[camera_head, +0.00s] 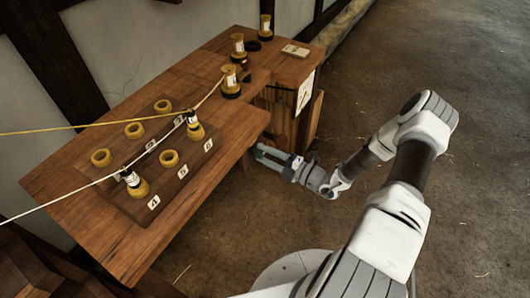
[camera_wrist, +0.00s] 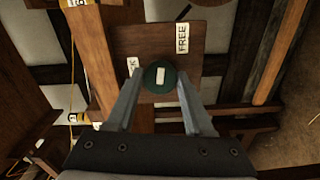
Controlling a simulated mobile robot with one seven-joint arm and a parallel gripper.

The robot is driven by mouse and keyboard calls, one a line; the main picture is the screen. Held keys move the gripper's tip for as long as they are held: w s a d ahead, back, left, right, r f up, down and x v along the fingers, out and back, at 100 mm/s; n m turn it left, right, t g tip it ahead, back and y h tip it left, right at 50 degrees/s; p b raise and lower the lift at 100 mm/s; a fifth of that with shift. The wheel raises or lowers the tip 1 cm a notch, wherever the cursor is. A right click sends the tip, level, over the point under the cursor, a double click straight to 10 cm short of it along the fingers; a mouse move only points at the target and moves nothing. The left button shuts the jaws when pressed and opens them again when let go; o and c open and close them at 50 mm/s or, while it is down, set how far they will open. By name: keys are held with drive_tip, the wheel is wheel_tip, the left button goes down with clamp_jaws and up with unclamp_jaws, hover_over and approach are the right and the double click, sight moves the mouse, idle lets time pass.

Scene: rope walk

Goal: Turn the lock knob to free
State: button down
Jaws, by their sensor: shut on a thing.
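The lock knob (camera_wrist: 150,79) is a dark green disc with a pale bar mark, in the middle of the wrist view. It sits on a brown wooden panel (camera_wrist: 155,40) with a white "FREE" label (camera_wrist: 182,38) at upper right and a second label (camera_wrist: 133,66), partly hidden, at its left. My gripper (camera_wrist: 155,88) has its two fingers on either side of the knob and is shut on it. In the head view my gripper (camera_head: 257,151) reaches under the table's right edge, and the knob is hidden there.
The wooden table (camera_head: 105,240) carries a board (camera_head: 185,190) with several yellow rings and labelled spots. Yellow and white ropes run to upright yellow-and-black bobbins (camera_head: 231,82). The floor (camera_head: 440,200) at right is open.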

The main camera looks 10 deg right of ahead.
drive_tip(key=shift+m, duration=1.1)
drive_tip(key=shift+c, duration=1.6)
unclamp_jaws()
drive_tip(key=v, duration=1.7)
drive_tip(key=shift+s+d+p, duration=0.2)
drive_tip(key=shift+p, duration=0.15)
drive_tip(key=shift+r, duration=0.1)
